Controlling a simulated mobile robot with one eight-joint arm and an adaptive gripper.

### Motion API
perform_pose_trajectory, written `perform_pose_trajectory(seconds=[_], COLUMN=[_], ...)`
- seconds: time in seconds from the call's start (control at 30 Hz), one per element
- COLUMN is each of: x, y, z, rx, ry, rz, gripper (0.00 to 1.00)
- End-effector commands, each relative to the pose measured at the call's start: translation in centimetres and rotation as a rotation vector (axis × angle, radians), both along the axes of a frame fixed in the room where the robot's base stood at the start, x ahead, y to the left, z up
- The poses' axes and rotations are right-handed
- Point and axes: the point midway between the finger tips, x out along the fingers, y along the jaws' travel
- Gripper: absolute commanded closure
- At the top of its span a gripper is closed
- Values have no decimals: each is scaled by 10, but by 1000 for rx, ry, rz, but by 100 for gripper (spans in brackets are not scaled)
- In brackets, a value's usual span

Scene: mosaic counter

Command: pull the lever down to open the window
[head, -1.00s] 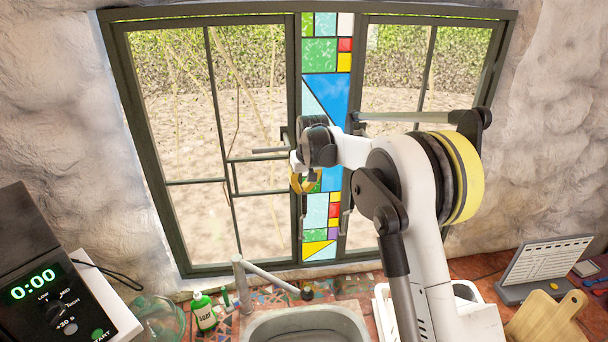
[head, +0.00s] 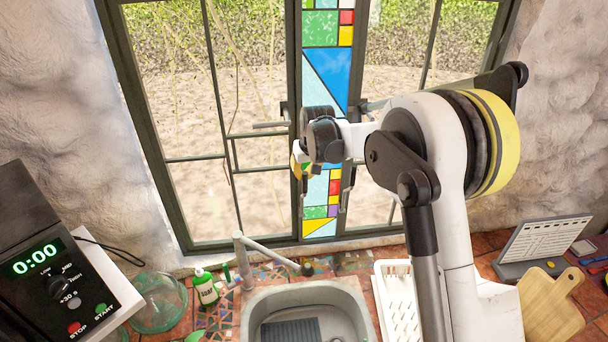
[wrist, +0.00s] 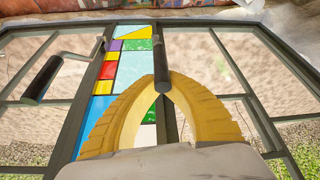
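The window (head: 180,228) has dark frames and a stained-glass strip (head: 320,70) between its panes. My gripper (head: 301,168) is at the left edge of this strip in the head view. In the wrist view, which is upside down, my two yellow fingers (wrist: 161,78) curve together at the end of a dark lever (wrist: 159,55). The tips lie on both sides of it and appear shut on it. The lever's lower part lies between the fingers. A second dark handle (wrist: 42,80) on a bent grey rod is apart from my gripper at the wrist view's left.
A sink (head: 258,302) with a faucet (head: 268,250) is below the window. A green soap bottle (head: 206,288) and glass bowl (head: 158,302) stand left of it. A microwave (head: 50,275) is at far left. A white rack (head: 395,300) and cutting board (head: 550,305) are at right.

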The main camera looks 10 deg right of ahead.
Motion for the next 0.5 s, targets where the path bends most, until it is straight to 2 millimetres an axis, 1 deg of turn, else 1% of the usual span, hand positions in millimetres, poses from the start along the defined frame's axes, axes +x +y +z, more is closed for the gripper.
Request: perform_pose_trajectory(seconds=[0.03, 0.17, 0.27, 0.5], x=[-8, -29, -49, -94], y=[0, 0, -1, 0], z=[-8, -18, -28, -60], rx=[0, 1, 0, 3], ry=[-23, -111, -197, -425], rz=[1, 1, 0, 1], gripper=[100, 100, 100, 100])
